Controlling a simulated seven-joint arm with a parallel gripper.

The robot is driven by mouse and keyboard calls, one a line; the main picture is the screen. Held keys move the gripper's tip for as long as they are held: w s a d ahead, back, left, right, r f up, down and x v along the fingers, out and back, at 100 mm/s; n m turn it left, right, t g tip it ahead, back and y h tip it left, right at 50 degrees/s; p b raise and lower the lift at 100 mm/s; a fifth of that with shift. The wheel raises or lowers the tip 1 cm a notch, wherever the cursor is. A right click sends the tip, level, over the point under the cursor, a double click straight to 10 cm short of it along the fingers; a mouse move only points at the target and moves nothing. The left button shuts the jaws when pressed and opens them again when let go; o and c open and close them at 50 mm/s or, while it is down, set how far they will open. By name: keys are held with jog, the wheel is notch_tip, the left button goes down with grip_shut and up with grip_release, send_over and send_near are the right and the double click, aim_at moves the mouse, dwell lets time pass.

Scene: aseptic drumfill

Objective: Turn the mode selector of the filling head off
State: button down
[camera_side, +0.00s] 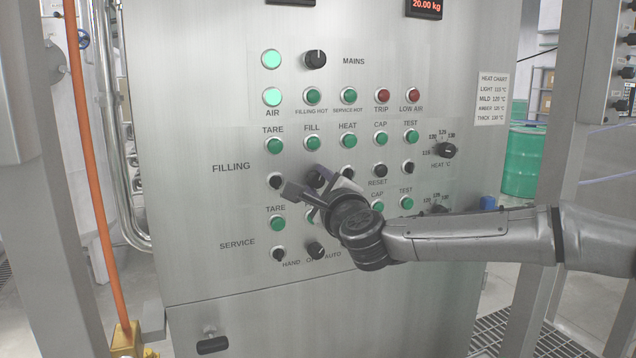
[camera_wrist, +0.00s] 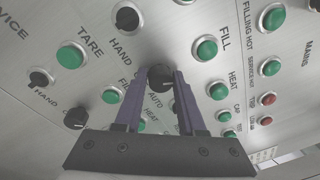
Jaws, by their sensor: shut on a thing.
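The mode selector of the filling head is a black knob (camera_side: 315,177) in the FILLING row, under the green FILL button. It also shows in the wrist view as a round dark knob (camera_wrist: 160,77) between my two fingers. My gripper (camera_side: 316,188) is at the panel with its fingers on either side of this knob, shut on it. In the wrist view my gripper (camera_wrist: 162,76) has one finger on each side of the knob. HAND and AUTO lettering shows near the knob. The OFF lettering and the knob's pointer are hidden or too small to read.
A smaller black knob (camera_side: 275,181) is left of the selector, and others are to its right. The SERVICE row below has a similar selector (camera_side: 315,250). Green buttons, including TARE (camera_side: 274,146), surround the area. The MAINS knob (camera_side: 316,59) is at the top.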

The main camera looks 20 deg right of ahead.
jog(key=n, duration=0.6)
jog(key=shift+d+n+t+y, duration=0.1)
jog(key=shift+n+t+y, duration=0.2)
jog(key=shift+n+t, duration=0.1)
dwell(0.3)
jog(key=c, duration=0.5)
grip_release()
jog(key=s, duration=0.9)
jog(key=s+a+f, duration=0.1)
jog(key=s, duration=0.3)
jog(key=shift+s+f, duration=0.1)
jog(key=shift+s, duration=0.3)
